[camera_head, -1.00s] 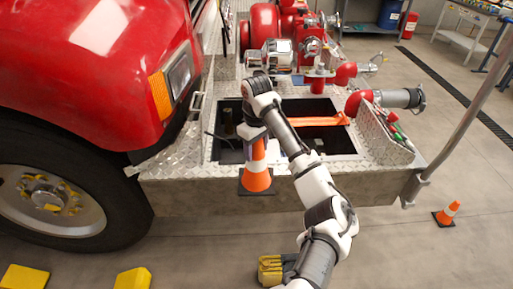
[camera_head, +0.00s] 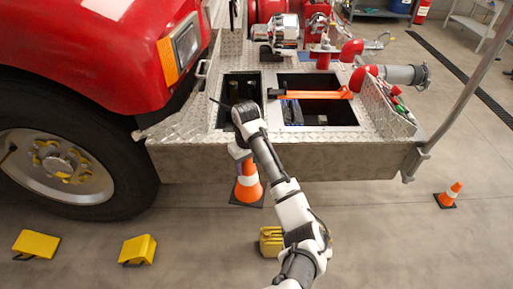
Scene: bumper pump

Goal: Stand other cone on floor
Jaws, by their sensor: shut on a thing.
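An orange and white cone (camera_head: 248,186) with a dark square base hangs below my gripper (camera_head: 241,156), in front of the bumper's front face. My gripper is shut on the cone's upper part; the fingertips are mostly hidden by the wrist. The cone looks upright, and I cannot tell whether its base touches the floor. Another orange and white cone (camera_head: 450,195) stands upright on the floor at the right.
The diamond-plate bumper (camera_head: 180,129) has open wells, one with an orange strap (camera_head: 325,94). The red truck's wheel (camera_head: 62,170) is at left. Yellow chocks (camera_head: 138,250) lie on the floor, with another yellow item (camera_head: 271,240) near my arm.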

